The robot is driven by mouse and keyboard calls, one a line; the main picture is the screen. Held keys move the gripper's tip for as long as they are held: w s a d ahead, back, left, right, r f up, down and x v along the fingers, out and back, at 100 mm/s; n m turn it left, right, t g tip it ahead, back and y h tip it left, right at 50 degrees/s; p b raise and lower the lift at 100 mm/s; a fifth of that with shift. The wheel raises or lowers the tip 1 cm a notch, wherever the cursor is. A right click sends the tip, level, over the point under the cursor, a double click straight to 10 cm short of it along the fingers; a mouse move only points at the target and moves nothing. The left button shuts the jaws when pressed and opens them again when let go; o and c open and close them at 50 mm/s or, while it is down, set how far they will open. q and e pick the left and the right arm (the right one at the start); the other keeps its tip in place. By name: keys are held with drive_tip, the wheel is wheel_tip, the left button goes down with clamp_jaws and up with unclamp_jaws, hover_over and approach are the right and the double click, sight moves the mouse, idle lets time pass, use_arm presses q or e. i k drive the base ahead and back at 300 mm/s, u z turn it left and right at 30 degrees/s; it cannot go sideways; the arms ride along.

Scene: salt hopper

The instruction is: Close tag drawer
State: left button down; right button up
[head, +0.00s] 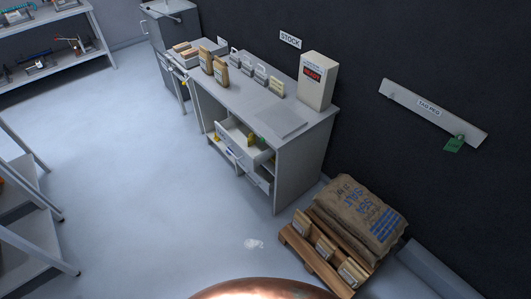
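A grey drawer (232,136) stands pulled out from the front of the grey workbench (296,165). Small yellow and green items lie in it. I cannot read a label on it, so I cannot tell for sure that it is the tag drawer. Another panel or drawer front (258,181) shows below it, too small to tell how far it is out. Neither of my grippers is in view.
Paper bags (220,75), small containers and a box with a red display (316,80) stand on the bench. A pallet (301,246) with a salt sack (358,218) stands to its right.

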sight(233, 132)
drive_tip(key=z, duration=0.15)
drive_tip(key=i, duration=1.2)
drive_tip(key=u, duration=0.7)
